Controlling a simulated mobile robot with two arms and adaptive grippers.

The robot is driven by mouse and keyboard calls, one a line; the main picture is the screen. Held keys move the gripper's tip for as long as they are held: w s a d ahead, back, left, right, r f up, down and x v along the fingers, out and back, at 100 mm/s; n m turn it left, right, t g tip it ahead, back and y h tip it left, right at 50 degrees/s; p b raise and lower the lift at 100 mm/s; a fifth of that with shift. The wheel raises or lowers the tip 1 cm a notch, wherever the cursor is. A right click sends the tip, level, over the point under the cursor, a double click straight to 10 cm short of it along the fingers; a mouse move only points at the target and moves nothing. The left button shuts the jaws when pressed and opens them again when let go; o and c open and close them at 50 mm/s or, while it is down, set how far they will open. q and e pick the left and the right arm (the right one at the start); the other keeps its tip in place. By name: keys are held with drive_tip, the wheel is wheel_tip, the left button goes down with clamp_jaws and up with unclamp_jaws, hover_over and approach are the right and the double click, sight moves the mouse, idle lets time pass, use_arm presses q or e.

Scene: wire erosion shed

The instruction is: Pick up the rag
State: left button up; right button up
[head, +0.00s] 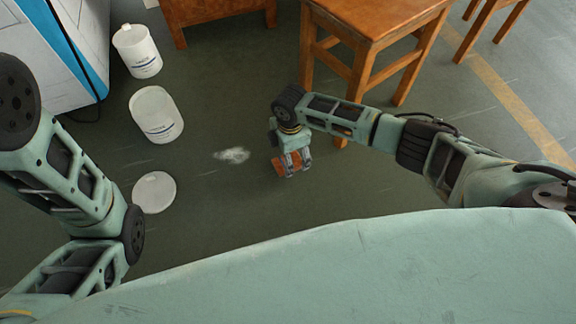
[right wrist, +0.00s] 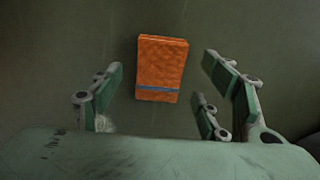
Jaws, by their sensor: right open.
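The rag (right wrist: 161,66) is an orange folded block with a blue stripe near one end. In the right wrist view it lies on the dark floor, in the gap between my fingers. My right gripper (right wrist: 158,82) is open, with green-padded fingers on both sides of the rag and clear of it in the picture. In the head view my right gripper (head: 291,171) points down over the rag (head: 279,167), partly covering it. How high the fingers are above the floor is hard to tell. My left gripper is out of view; only the left arm shows.
A wooden stool (head: 372,22) stands just beyond my right arm. Two white tubs (head: 137,50) (head: 156,114) and a round white lid (head: 154,193) are at left, beside a white and blue cabinet (head: 42,52). A white powdery patch (head: 232,155) lies on the floor left of the gripper.

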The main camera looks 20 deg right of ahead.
wheel_tip(320, 180, down, 2)
drive_tip(key=shift+f+b, duration=0.2)
drive_tip(key=shift+b, duration=0.4)
drive_tip(key=c, duration=1.1)
